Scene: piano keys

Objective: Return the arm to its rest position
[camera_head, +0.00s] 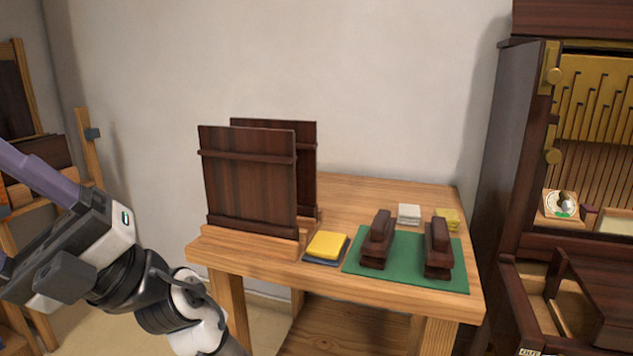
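My arm reaches up from the bottom edge at the left of the head view. My gripper (18,222) is at the left edge, tilted and pointing to the left, away from the wooden table. Its two purple fingers stand well apart, with nothing seen between their visible parts. The fingertips are cut off by the picture edge. The gripper is in the air and touches nothing that I can see.
The wooden table (345,190) holds dark wooden panels (250,180), yellow and grey cloths (327,246), and a green mat (405,260) with two dark brown blocks (377,240). An open piano cabinet (500,150) stands right. Wooden racks (90,150) stand left, behind my gripper.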

